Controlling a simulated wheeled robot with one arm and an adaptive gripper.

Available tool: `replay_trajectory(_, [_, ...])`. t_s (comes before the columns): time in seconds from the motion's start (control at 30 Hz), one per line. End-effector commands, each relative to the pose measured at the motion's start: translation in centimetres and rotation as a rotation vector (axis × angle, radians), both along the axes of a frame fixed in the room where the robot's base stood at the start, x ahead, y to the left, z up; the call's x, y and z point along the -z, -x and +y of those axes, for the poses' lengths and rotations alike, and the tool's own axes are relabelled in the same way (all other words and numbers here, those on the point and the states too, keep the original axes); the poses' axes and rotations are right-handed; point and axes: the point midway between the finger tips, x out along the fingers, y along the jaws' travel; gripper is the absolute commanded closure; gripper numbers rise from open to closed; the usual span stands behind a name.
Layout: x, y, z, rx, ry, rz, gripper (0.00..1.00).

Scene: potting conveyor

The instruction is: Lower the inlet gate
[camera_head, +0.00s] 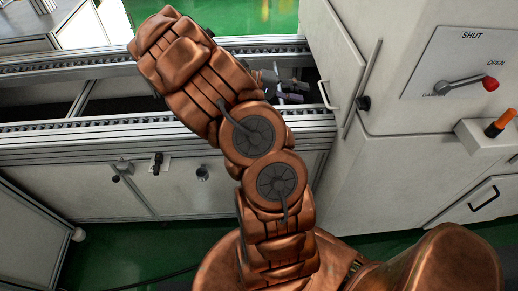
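A white cabinet (424,140) stands at the right, where the conveyor (90,130) meets it. A pale panel on the cabinet's conveyor side, which looks like the inlet gate (335,50), carries a light bar handle (325,95) near its lower edge. How high the panel sits above the conveyor is hard to tell. My gripper (287,88), dark grey, is over the conveyor just left of the handle, with a small gap visible between them. My copper arm hides part of it, and its finger opening is unclear. I see nothing held in it.
A lever with a red knob (490,84) on a plate (462,62) marked SHUT and OPEN points toward OPEN. An orange-tipped switch (500,122) sits below it. Rails edge the conveyor, and small black knobs (157,163) project from its front. Green floor shows around it.

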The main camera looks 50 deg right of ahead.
Motion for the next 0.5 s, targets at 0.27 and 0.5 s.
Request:
replay_trajectory(0.27, [-0.6, 0.5, 2.9, 0.012, -0.065, -0.048, 0.65])
replay_trajectory(0.5, [-0.8, 1.0, 5.4, 0.015, -0.133, -0.086, 0.65])
